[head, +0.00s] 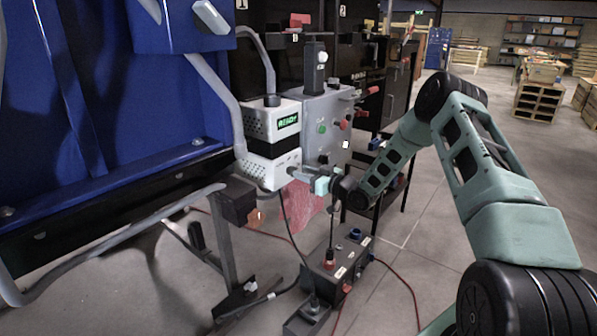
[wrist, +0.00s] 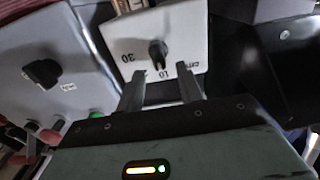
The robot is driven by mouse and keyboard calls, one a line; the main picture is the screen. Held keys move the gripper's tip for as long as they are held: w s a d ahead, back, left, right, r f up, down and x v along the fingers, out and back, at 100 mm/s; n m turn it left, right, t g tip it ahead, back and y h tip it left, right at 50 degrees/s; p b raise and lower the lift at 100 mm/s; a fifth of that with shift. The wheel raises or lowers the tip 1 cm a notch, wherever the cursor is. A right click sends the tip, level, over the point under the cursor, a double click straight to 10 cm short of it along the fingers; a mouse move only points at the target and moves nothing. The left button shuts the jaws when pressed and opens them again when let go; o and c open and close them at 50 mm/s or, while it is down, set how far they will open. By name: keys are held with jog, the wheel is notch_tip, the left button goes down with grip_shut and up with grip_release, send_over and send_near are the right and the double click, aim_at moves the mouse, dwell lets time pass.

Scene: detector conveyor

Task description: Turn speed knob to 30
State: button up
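The speed knob (wrist: 157,53) is a small black knob on a white panel (wrist: 185,35) in the wrist view. A printed 30 stands to its left and a 10 below it; other print at the right is partly readable. The knob's long axis runs roughly up and down the picture, its lower end towards the 10. My gripper (wrist: 160,88) is open, with a finger on each side below the knob, apart from it. In the head view my gripper (head: 303,174) is beside the lower white detector unit (head: 272,170); the knob cannot be made out there.
A grey control box (head: 325,115) with buttons stands right behind the detector; its black knob (wrist: 42,73) shows at left in the wrist view. A green READY display (head: 288,121) is lit above. A blue machine (head: 120,100) fills the left. A cabled box (head: 340,268) sits below.

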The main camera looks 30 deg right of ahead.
aim_at(297, 169)
jog(key=shift+x, duration=1.5)
grip_shut()
jog(key=shift+m, duration=0.3)
jog(key=m, duration=0.5)
jog(key=d+m, duration=0.1)
jog(key=m, duration=0.2)
jog(key=shift+w+f+p, duration=0.1)
jog(key=shift+w+p, duration=0.1)
jog(key=shift+p, duration=0.1)
jog(key=shift+d+f+m, duration=0.1)
jog(key=shift+f+m, duration=0.05)
jog(key=shift+m, duration=1.4)
jog(key=shift+f+m, duration=0.15)
jog(key=shift+m, duration=1.45)
jog(key=shift+d+f+m, duration=0.1)
jog(key=shift+f+m, duration=0.05)
jog(key=shift+m, duration=1.4)
